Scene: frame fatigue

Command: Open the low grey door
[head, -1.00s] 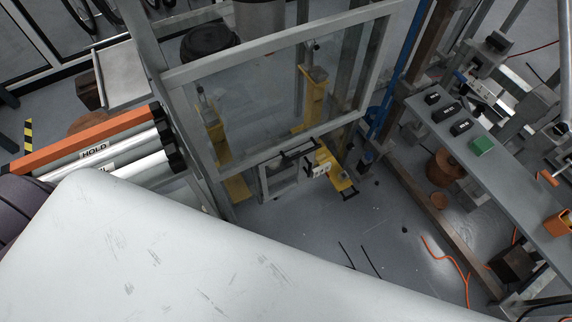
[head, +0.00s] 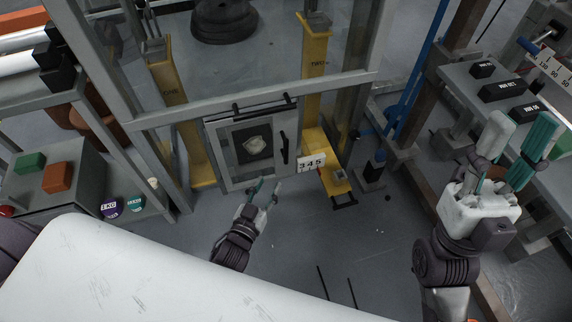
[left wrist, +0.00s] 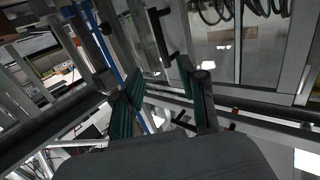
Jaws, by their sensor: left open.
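The low grey door (head: 224,158) is in the middle of the head view, between two yellow posts, and looks closed. It has a small window and a black upright handle (head: 284,148) on its right side. A black bar (head: 265,106) runs along the top of the frame. My left gripper (head: 264,188) is open and empty, just below the door's lower edge and below the handle. Its fingers also show apart in the left wrist view (left wrist: 160,100), with black bars beyond them. My right gripper (head: 515,135) is open and empty, far to the right.
A yellow post (head: 172,90) stands at left. The right bench (head: 470,85) holds black blocks close to my right gripper. A left stand (head: 75,190) carries coloured blocks. The floor (head: 345,230) below the door is mostly clear.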

